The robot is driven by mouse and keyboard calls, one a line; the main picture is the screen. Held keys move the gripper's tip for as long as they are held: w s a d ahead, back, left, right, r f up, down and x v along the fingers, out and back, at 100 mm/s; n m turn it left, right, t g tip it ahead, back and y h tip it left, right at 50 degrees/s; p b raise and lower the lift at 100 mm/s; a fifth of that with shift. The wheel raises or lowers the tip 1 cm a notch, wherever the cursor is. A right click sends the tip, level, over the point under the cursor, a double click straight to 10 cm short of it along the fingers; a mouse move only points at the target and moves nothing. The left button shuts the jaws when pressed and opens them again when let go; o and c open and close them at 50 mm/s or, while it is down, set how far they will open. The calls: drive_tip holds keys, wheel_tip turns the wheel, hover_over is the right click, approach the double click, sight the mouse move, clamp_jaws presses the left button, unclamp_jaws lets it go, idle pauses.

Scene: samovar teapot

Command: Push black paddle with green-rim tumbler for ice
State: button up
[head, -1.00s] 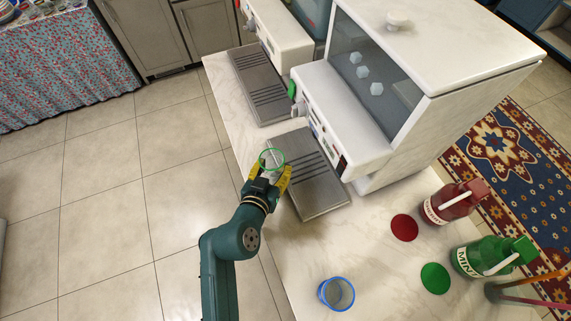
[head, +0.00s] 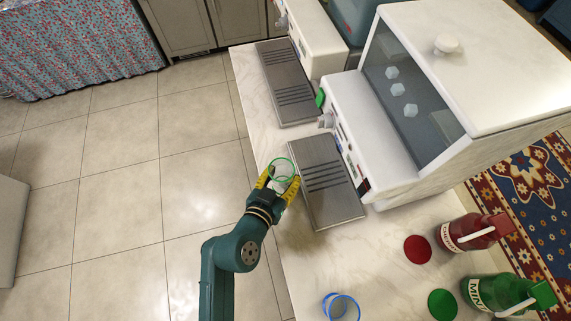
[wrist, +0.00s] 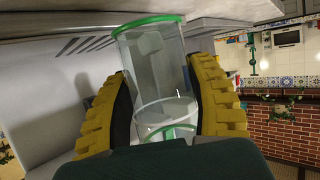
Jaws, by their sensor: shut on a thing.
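The clear green-rim tumbler (head: 283,171) is held by my gripper (head: 281,183), beside the left edge of the grey drip tray under the white ice machine. In the wrist view the tumbler (wrist: 155,68) stands between the two yellow-padded fingers (wrist: 160,100), its green rim away from the palm. My gripper is shut on it. The ice machine (head: 385,150) has a window with several ice cubes (head: 397,89) behind it. A grey nozzle (head: 327,121) sticks out of its front. I cannot make out the black paddle clearly; the tumbler is apart from the machine's front.
The slotted drip tray (head: 337,205) lies right of my gripper. A second tray (head: 283,80) and dispenser stand farther back. A blue-rim tumbler (head: 341,308), red and green discs, a red bottle (head: 470,233) and a green bottle (head: 500,294) are at the counter's front right.

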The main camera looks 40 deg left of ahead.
drive_tip(key=shift+s+d, duration=0.1)
drive_tip(key=shift+s, duration=0.05)
drive_tip(key=shift+w+d+r, duration=0.1)
drive_tip(key=shift+w, duration=0.2)
drive_tip(key=w+d+p, duration=0.2)
drive_tip(key=w, duration=0.1)
drive_tip(key=w+d+p, duration=0.2)
drive_tip(key=w, duration=0.1)
drive_tip(key=w+d+p, duration=0.2)
drive_tip(key=w, duration=0.1)
drive_tip(key=shift+w+d, duration=0.2)
drive_tip(key=shift+w, duration=0.15)
drive_tip(key=shift+w+d, duration=0.3)
drive_tip(key=shift+w, duration=0.15)
drive_tip(key=shift+w, duration=0.1)
